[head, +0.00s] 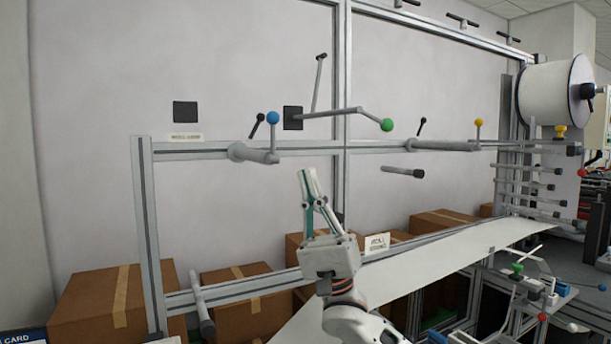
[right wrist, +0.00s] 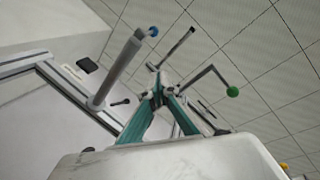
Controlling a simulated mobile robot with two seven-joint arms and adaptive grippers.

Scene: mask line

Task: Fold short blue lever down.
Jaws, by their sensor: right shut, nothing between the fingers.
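The short blue lever (head: 273,133) stands upright on the left part of the horizontal rail, with its blue ball (head: 272,118) at the top. In the right wrist view its blue ball (right wrist: 153,31) shows at the upper middle, beside a grey roller (right wrist: 117,72). My right gripper (head: 308,172) is shut and empty, pointing up. It is below and to the right of the blue lever, apart from it. In the right wrist view its fingertips (right wrist: 158,72) meet near the middle. My left gripper is in neither view.
A long lever with a green ball (head: 387,125) reaches out right of the blue lever, above my gripper. A yellow-ball lever (head: 479,123) stands farther right. The rail (head: 190,150) runs across the frame. Cardboard boxes (head: 110,295) and a white web (head: 440,258) lie below.

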